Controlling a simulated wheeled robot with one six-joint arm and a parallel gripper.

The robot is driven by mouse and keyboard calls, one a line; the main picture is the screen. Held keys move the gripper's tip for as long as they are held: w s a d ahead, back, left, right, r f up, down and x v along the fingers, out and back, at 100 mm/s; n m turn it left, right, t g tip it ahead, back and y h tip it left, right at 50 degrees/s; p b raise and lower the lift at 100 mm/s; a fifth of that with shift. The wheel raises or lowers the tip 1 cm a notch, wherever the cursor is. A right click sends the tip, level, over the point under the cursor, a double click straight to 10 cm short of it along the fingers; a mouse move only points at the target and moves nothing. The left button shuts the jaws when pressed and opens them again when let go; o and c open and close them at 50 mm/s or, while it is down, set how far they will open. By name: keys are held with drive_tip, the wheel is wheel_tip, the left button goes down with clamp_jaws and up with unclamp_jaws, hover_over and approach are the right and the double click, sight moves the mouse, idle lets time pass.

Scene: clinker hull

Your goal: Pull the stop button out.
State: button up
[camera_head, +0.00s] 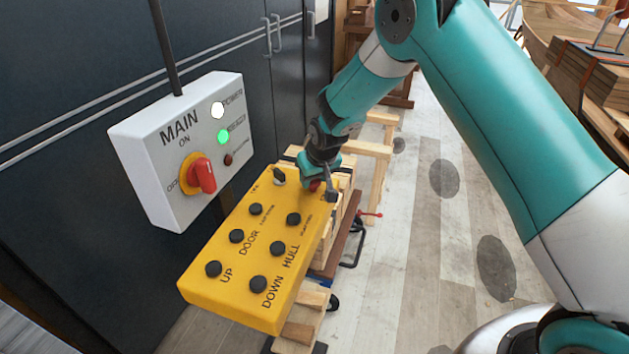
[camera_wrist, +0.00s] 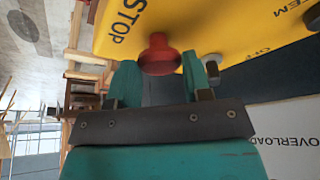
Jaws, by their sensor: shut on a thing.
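The red stop button (camera_wrist: 158,55) shows in the wrist view as a round mushroom head beside the word STOP on a yellow control box (camera_wrist: 180,22). My gripper (camera_wrist: 159,66) has one finger on each side of the button and is shut on it. In the head view my gripper (camera_head: 317,183) is at the far right end of the yellow box (camera_head: 235,298). There only a bit of the red button (camera_head: 315,186) shows beneath the gripper. I cannot tell how far out the button stands.
Several black buttons (camera_head: 256,209) marked DOOR, HULL, UP and DOWN, and a black selector knob (camera_head: 279,177), sit near my gripper. A white MAIN box (camera_head: 165,205) with a red rotary switch (camera_head: 202,175) and a lit green lamp (camera_head: 223,137) stands left. Wooden trestles (camera_head: 372,150) stand behind.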

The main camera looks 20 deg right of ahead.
drive_tip(key=o, duration=1.3)
drive_tip(key=shift+r, duration=0.15)
drive_tip(key=b+v, duration=0.5)
drive_tip(key=v, duration=1.2)
drive_tip(key=shift+r, duration=0.25)
drive_tip(key=shift+s, duration=0.15)
drive_tip(key=s+a+n+g+y, duration=0.1)
drive_tip(key=s+a+n+g, duration=0.1)
drive_tip(key=s, duration=1.4)
drive_tip(key=s+a+n+g+y+b, duration=0.1)
drive_tip(key=s+a+n+g+y, duration=0.1)
drive_tip(key=s, duration=1.3)
drive_tip(key=shift+s+a+n+y+b, duration=0.35)
drive_tip(key=shift+a+n, duration=0.15)
drive_tip(key=shift+n, duration=0.1)
